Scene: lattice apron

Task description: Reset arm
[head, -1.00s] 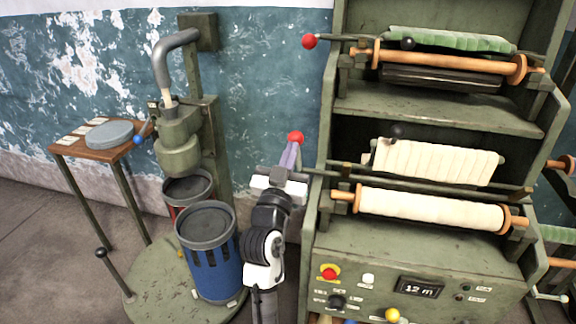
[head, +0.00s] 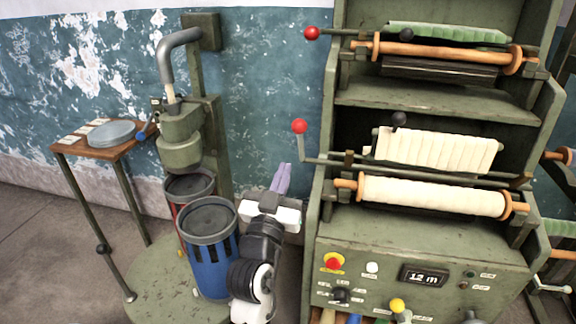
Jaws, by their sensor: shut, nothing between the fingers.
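My gripper (head: 281,180) has purple fingers and a white body. It is shut and empty, pointing up in front of the blue wall, between the blue bin and the green machine. The lower red-knobbed lever (head: 299,127) on the left side of the machine stands upright, just above and to the right of my fingertips. It appears apart from them.
The green machine (head: 340,255) with cloth rollers and a control panel stands close on the right. A blue slotted bin (head: 206,262) is at left, beside my arm. A small wooden table (head: 97,146) holds a grey disc. Floor at far left is clear.

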